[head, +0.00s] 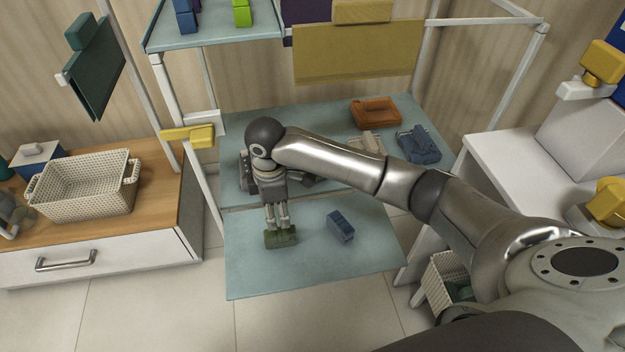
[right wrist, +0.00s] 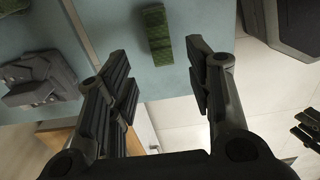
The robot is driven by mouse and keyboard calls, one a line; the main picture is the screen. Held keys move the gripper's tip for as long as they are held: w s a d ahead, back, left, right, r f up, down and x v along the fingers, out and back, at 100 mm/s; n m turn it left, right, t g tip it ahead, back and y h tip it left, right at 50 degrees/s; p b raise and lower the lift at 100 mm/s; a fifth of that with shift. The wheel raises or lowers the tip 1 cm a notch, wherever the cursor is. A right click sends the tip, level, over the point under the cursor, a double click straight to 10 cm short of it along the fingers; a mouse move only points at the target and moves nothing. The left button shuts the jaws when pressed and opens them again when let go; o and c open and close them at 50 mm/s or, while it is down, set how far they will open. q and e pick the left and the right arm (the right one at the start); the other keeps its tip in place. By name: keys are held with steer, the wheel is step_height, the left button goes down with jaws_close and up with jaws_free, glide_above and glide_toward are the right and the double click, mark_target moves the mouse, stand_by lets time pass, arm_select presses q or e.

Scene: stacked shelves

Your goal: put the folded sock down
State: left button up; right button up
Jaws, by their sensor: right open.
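The folded sock (head: 281,239), dark green, is at the lower pull-out shelf (head: 265,275), left of a folded blue item (head: 340,226). It also shows in the right wrist view (right wrist: 157,35), a narrow green bundle over the blue-grey shelf surface near its edge. My right gripper (head: 277,226) points down right above the sock. In the right wrist view its two fingers (right wrist: 158,75) are spread wide, with the sock seen between their tips and a gap on each side.
The shelf behind holds an orange folded item (head: 376,112), a beige one (head: 366,142) and a blue one (head: 419,145). A white basket (head: 85,210) stands on the wooden cabinet at left. The lower shelf's front is clear. White uprights flank the shelves.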

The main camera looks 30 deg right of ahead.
steer(key=s+a+f+m+y, duration=0.1)
steer(key=s+a+f, duration=0.1)
steer(key=s, duration=0.1)
steer(key=s+a+f+m+t+y, duration=0.1)
steer(key=s+a+f+m, duration=0.1)
steer(key=s+f, duration=0.1)
steer(key=s+a+f+m+t+y, duration=0.1)
steer(key=s+a+f+m, duration=0.1)
steer(key=s, duration=0.3)
steer(key=shift+s+a+f, duration=0.1)
steer(key=shift+a+f, duration=0.05)
steer(key=shift+f, duration=0.4)
steer(key=s+d+f+m+t+h, duration=0.1)
steer(key=s+d+f+m+h, duration=0.1)
steer(key=s+d+m, duration=0.5)
steer(key=s+d, duration=0.4)
steer(key=s, duration=0.1)
steer(key=shift+d+f+m+h, duration=0.35)
steer(key=shift+d+m+h, duration=0.05)
steer(key=shift+s, duration=0.1)
